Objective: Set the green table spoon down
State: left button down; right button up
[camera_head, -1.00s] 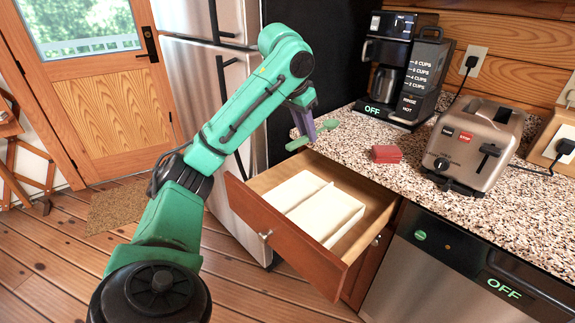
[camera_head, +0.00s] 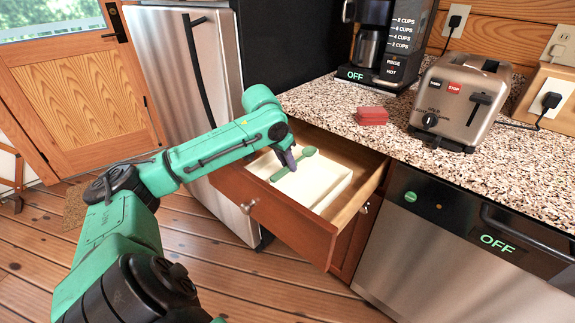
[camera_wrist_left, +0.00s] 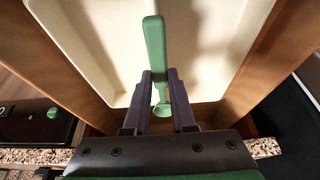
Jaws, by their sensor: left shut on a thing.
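The green table spoon (camera_head: 305,153) is held in my left gripper (camera_head: 287,162), over the open drawer. In the left wrist view the spoon (camera_wrist_left: 154,45) runs lengthwise between the fingers of the left gripper (camera_wrist_left: 160,88), which are shut on it. One end of the spoon points away over a cream tray. The open wooden drawer (camera_head: 270,220) holds the cream tray (camera_head: 325,197), which also shows in the wrist view (camera_wrist_left: 100,60). I cannot tell whether the spoon touches the tray. My right gripper is not in view.
The speckled counter (camera_head: 325,105) is above and behind the drawer. On it are a red block (camera_head: 371,116), a toaster (camera_head: 460,105) and a coffee maker (camera_head: 385,45). A dishwasher (camera_head: 440,250) stands right of the drawer, a steel fridge (camera_head: 165,80) left.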

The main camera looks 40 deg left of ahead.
pick_arm(q)
jog(key=c, duration=0.7)
grip_release()
jog(key=shift+c, duration=0.2)
jog(key=v, duration=1.2)
jog(key=shift+r, duration=0.1)
